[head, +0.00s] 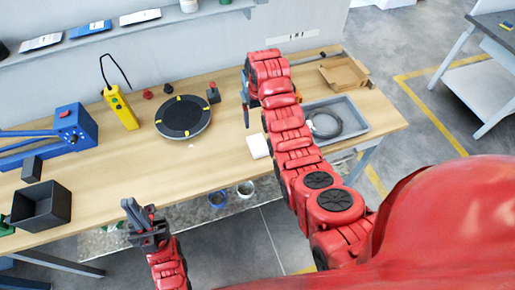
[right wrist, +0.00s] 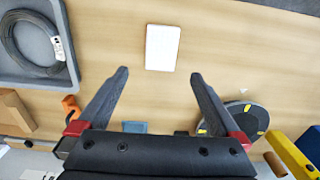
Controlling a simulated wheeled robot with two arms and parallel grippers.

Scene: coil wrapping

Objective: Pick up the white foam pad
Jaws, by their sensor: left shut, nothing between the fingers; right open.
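The white foam pad (head: 257,145) lies flat on the wooden table near its front edge, just left of my right arm in the head view. In the right wrist view the pad (right wrist: 162,47) is a small white rectangle on bare wood, beyond the fingertips and between their lines. My right gripper (right wrist: 157,72) is open and empty above the table, apart from the pad. In the head view it is mostly hidden by its own arm. My left gripper (head: 141,215) is shut and empty at the table's front edge, far left of the pad.
A grey tray (head: 360,113) with a dark coil stands right of the pad, beside a cardboard box (head: 343,72). A black round turntable (head: 183,117) with yellow marks is to the left. A yellow device (head: 121,108) and a black bin (head: 40,206) stand further left. Wood around the pad is clear.

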